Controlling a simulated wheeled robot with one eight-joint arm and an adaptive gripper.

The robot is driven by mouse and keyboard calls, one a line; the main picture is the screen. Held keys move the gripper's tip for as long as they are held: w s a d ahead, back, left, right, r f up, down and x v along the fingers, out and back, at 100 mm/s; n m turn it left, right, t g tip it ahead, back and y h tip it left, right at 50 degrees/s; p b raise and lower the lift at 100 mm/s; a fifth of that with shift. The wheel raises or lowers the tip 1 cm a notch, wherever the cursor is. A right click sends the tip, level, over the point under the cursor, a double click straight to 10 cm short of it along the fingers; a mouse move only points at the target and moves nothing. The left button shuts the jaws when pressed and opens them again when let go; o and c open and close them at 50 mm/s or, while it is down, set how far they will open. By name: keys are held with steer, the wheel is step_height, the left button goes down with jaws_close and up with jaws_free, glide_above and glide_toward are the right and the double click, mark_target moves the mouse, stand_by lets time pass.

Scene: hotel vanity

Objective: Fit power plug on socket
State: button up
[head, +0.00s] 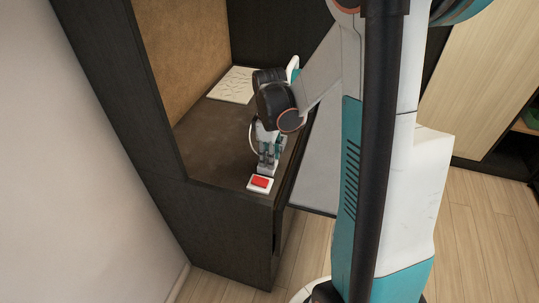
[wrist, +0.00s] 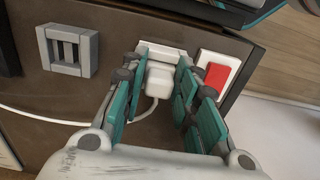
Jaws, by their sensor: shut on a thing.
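The white power plug (wrist: 158,80) is between the teal-padded fingers of my gripper (wrist: 162,62) in the wrist view. My gripper is shut on it. Its white cord (wrist: 146,113) curves down and off to the left. A white socket plate (wrist: 162,48) lies right beyond the plug. The plug overlaps its near edge, and the contact between them is hidden, so I cannot tell how far the prongs are in. In the head view my gripper (head: 268,165) points down at the counter's front end, and it hides most of the plug and socket.
A red rocker switch (wrist: 217,76) on a white plate sits just right of the socket; it also shows in the head view (head: 260,182). A grey slotted block (wrist: 68,50) stands to the left. The dark counter (head: 215,140) is mostly clear, with a pale patterned panel (head: 232,86) at its back.

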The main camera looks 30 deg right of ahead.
steer(key=shift+f, duration=0.1)
steer(key=o, duration=1.1)
